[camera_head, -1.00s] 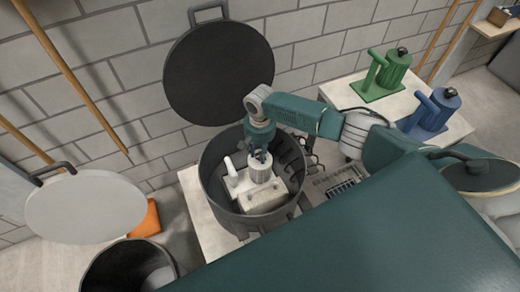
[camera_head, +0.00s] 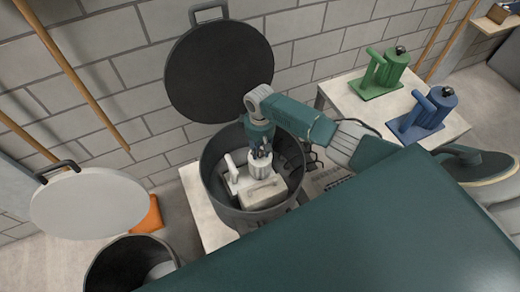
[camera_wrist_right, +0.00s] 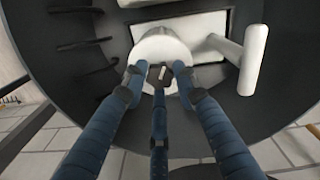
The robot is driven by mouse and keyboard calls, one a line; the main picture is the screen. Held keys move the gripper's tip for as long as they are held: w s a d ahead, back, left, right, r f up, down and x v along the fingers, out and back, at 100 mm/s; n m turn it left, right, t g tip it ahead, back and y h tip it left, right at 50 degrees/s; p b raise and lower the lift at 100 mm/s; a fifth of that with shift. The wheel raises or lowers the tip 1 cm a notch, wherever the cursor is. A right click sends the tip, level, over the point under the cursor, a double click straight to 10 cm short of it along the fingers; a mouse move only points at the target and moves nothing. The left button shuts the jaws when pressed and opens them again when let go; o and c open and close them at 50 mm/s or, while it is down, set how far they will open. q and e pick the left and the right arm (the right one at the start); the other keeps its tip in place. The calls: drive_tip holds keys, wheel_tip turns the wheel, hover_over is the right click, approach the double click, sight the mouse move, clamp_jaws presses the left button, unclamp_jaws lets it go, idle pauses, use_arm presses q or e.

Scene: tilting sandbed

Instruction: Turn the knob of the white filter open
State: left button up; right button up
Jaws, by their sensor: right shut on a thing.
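The white filter (camera_head: 261,171) stands inside the black round pot (camera_head: 209,155), upright with its slanted side pipe to the left in the head view. The wrist view shows the filter's round white top (camera_wrist_right: 152,46) and its pipe (camera_wrist_right: 253,60) at the right. A dark knob (camera_wrist_right: 164,73) with a pale mark sits on the top. My right gripper (camera_head: 261,153) comes down from above onto the filter top. In the wrist view its three blue fingers (camera_wrist_right: 160,82) are closed around the knob. My left gripper is not in view.
The pot's dark lid (camera_head: 219,70) stands open behind. Green (camera_head: 386,73) and blue (camera_head: 426,112) filters stand on a pale table at right. A grey lid (camera_head: 88,203) rises over a dark bin at left.

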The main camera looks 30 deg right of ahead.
sight(260, 152)
drive_tip(key=n, duration=0.4)
drive_tip(key=shift+n, duration=0.4)
idle(0.4)
drive_tip(key=o, duration=1.2)
drive_tip(key=shift+c, duration=0.2)
drive_tip(key=shift+r, duration=0.1)
wheel_tip(260, 152, up, 12)
